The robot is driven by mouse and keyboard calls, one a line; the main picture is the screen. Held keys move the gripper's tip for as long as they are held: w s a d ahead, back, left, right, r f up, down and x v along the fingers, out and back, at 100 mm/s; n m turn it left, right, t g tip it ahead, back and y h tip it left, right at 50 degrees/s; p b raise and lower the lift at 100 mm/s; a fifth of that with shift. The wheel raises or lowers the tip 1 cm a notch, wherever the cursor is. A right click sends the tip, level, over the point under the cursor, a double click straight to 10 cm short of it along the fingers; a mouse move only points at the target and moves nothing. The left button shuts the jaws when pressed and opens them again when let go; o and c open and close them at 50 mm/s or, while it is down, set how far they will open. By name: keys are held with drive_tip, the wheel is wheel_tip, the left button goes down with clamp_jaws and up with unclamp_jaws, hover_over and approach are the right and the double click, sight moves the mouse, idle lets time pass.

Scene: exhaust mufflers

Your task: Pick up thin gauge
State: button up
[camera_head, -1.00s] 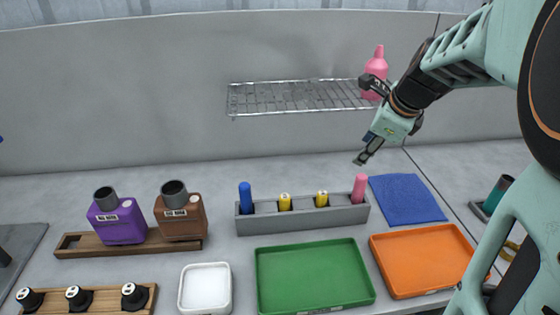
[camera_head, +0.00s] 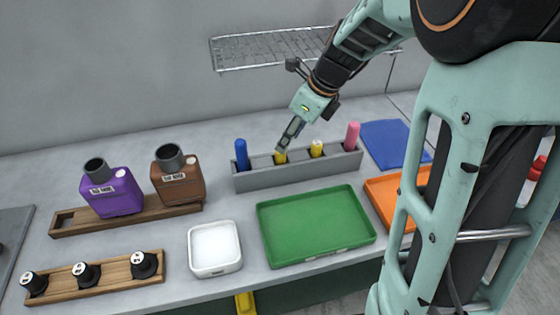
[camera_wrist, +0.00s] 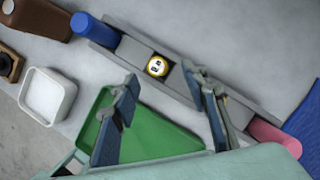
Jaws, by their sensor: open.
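A grey rack (camera_head: 330,170) holds a blue piece (camera_head: 241,154), two yellow gauges and a pink piece (camera_head: 352,135). The left yellow gauge (camera_head: 280,157) stands upright in its slot, and its round labelled top (camera_wrist: 157,66) faces the wrist camera. The right yellow gauge (camera_head: 317,149) is largely hidden behind a finger in the wrist view. I cannot tell which yellow one is the thin gauge. My gripper (camera_head: 287,146) is open and empty, pointing down just above the left yellow gauge. In the wrist view its fingers (camera_wrist: 162,82) lie either side of that gauge, nearer the camera.
A green tray (camera_head: 318,250), an orange tray (camera_head: 385,182) and a white dish (camera_head: 239,266) lie in front of the rack. Purple (camera_head: 110,205) and brown (camera_head: 178,190) mufflers stand on a wooden holder at left. A wire shelf (camera_head: 225,68) hangs behind my arm.

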hover_over(280, 164)
drive_tip(key=d, duration=0.1)
drive_tip(key=f, duration=0.4)
drive_tip(key=shift+w+f, duration=0.1)
drive_tip(key=shift+w, duration=0.25)
drive_tip(key=shift+w+a+f, duration=0.15)
drive_tip(key=shift+w+f, duration=0.05)
drive_tip(key=shift+f, duration=0.25)
clamp_jaws()
